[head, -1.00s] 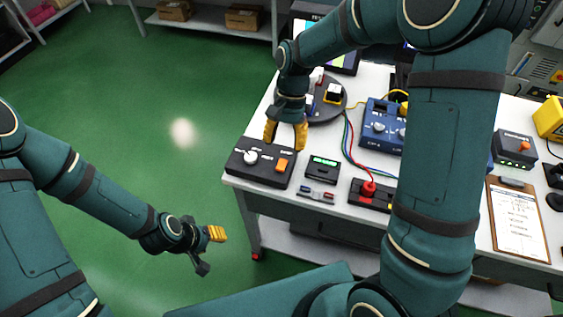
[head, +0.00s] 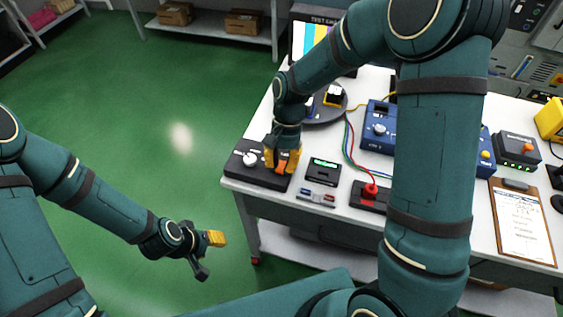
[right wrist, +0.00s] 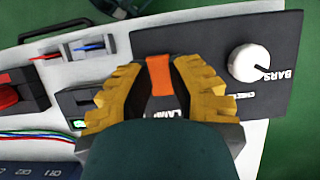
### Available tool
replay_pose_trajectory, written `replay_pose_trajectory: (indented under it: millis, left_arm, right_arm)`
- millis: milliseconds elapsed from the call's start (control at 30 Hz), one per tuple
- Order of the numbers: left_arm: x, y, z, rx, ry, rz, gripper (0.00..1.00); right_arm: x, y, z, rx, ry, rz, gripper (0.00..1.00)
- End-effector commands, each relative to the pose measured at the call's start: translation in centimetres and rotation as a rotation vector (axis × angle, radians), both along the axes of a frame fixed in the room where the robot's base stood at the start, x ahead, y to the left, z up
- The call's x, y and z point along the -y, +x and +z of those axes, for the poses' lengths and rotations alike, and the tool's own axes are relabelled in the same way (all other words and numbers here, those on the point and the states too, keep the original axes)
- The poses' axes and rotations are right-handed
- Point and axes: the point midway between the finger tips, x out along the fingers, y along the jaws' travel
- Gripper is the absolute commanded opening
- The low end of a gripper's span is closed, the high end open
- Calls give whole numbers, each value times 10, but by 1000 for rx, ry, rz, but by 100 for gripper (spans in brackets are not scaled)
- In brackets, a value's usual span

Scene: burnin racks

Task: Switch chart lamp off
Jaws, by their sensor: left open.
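The black control box (head: 238,172) lies at the table's near left corner, with a white knob (head: 250,159) and an orange rocker switch (head: 282,167). My right gripper (head: 282,163) is down at the switch, its yellow fingers on either side of it. In the right wrist view the orange switch (right wrist: 160,78) shows between the fingers, with part of a "LAMP" label below. I cannot tell whether the fingers press on it. The knob (right wrist: 249,62) stands clear, near the word "BARS". A monitor (head: 312,38) headed "TEST CHA..." shows colour bars, partly hidden by my arm. My left gripper (head: 208,252) is open and empty, off the table.
A small black meter (head: 323,172), a small tray (head: 316,196) and a red-plugged block (head: 370,192) sit right of the box. Blue instruments (head: 380,128) and coloured wires lie behind. A clipboard (head: 522,222) lies at right. Green floor is free at left.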

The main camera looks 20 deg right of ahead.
Motion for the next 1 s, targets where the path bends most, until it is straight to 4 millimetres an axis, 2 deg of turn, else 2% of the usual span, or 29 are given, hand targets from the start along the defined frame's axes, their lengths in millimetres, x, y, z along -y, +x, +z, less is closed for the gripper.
replay_pose_trajectory:
  millis: [367,700,1000]
  left_arm:
    - [0,0,0,0,0,0,47]
    - [0,0,-4,1,0,0,47]
    - [0,1,-8,3,0,1,47]
  right_arm:
    - [-1,-2,-1,21,-18,3,0]
    - [-3,-6,-3,227,-161,8,0]
    - [-3,-6,-3,298,-206,1,0]
